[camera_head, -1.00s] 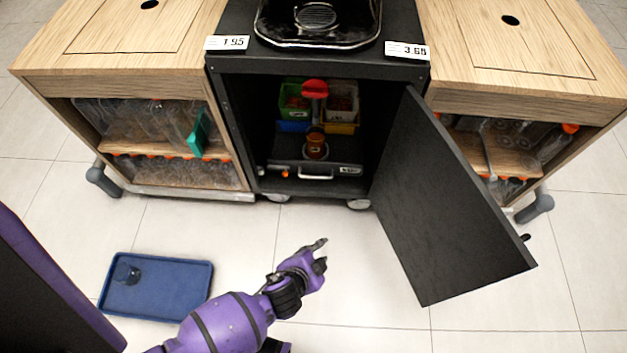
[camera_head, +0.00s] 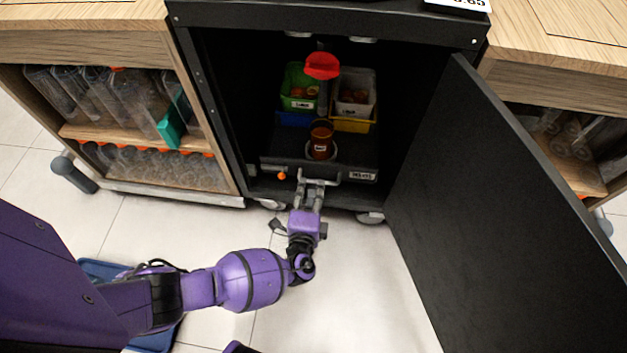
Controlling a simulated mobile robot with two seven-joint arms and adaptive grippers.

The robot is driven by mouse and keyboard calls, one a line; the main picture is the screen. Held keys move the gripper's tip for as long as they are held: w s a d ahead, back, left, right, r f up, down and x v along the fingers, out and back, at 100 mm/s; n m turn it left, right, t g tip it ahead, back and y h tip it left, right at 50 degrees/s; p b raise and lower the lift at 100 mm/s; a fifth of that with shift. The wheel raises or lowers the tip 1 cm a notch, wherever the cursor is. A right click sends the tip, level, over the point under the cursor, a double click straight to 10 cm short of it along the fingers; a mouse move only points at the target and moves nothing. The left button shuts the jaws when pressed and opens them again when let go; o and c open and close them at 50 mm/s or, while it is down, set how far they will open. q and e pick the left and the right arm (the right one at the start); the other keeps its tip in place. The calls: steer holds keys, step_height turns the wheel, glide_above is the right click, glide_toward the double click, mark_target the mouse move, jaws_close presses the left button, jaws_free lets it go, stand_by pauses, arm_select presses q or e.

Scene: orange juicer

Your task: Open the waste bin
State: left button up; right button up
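The black cabinet (camera_head: 333,20) stands in front of me with its door (camera_head: 500,190) swung open to the right. Low inside it is a black pull-out unit (camera_head: 275,163) with a pale metal handle (camera_head: 338,176) and a small label; it appears to be the waste bin. It sits inside the cabinet. My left gripper (camera_head: 311,181) is at the handle, with its two fingers apart. The fingers overlap the handle's left part; I cannot tell whether they touch it. My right gripper is not in view.
Inside stand a green box (camera_head: 298,88), a white box (camera_head: 355,94), an orange-brown cup (camera_head: 321,140) and a red-topped part (camera_head: 322,65). A wooden cart with bottles (camera_head: 85,45) is at left, another (camera_head: 570,70) at right. A blue tray (camera_head: 152,338) lies behind my arm.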

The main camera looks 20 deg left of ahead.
mark_target(313, 180)
arm_select(q)
steer(key=shift+b+x, duration=0.6)
steer(key=shift+x, duration=1.75)
steer(key=shift+c, duration=0.4)
jaws_close()
